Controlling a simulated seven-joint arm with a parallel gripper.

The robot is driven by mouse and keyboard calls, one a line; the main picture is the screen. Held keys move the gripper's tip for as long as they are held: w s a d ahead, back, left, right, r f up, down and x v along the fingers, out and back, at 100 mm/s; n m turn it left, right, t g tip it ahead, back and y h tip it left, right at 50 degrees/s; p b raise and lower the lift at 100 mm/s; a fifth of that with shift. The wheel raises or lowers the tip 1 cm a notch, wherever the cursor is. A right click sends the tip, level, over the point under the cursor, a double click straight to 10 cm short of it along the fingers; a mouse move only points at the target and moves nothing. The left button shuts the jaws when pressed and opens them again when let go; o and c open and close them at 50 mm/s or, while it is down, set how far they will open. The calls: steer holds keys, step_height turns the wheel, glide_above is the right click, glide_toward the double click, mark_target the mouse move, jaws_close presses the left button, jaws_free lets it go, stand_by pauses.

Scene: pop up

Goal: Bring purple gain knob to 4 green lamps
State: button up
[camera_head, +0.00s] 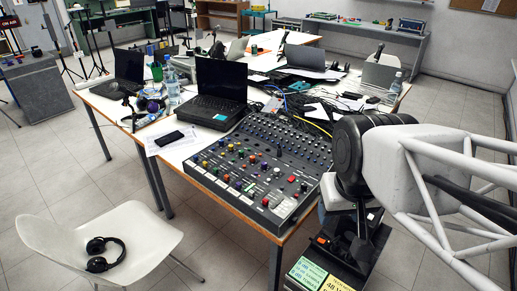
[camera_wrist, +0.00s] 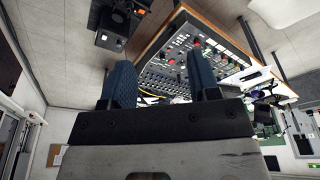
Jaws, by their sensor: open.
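The mixing console (camera_head: 262,165) lies on the wooden table, its panel carrying rows of small coloured knobs, buttons and sliders. The knobs are too small for me to tell surely which one is the purple gain knob. I cannot make out any lit green lamps. The console also shows in the wrist view (camera_wrist: 180,62), turned around and beyond my fingers. My gripper (camera_wrist: 161,84) is open, with nothing between its two dark ribbed fingers. In the head view my arm comes in from the right, and my gripper hangs right of the console, apart from its knobs.
A black laptop (camera_head: 218,92) stands behind the console, with a phone (camera_head: 175,137) and bottle (camera_head: 172,88) to its left. A black box with green and yellow notes (camera_head: 306,273) is at the front right. A white chair (camera_head: 120,235) holding headphones (camera_head: 104,252) stands front left.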

steer(key=shift+c, duration=1.1)
steer(key=w+a+f+m+g, duration=0.1)
steer(key=w+m, duration=0.5)
steer(key=w, duration=0.7)
steer(key=w+a+f+m, duration=0.15)
steer(key=w+m, duration=0.55)
steer(key=w, duration=0.7)
steer(key=w+a+f+m, duration=0.2)
steer(key=w+f+m, duration=0.2)
steer(key=w+f, duration=0.2)
steer(key=w+a+f+m+g, duration=0.1)
steer(key=w+f+m, duration=0.4)
steer(key=w, duration=0.6)
steer(key=w+a+f+m, duration=0.2)
steer(key=w+f+m, duration=0.2)
steer(key=w+f, duration=0.4)
steer(key=shift+w+a+m+g, duration=0.3)
steer(key=shift+a+m, duration=0.05)
steer(key=shift+m, duration=0.05)
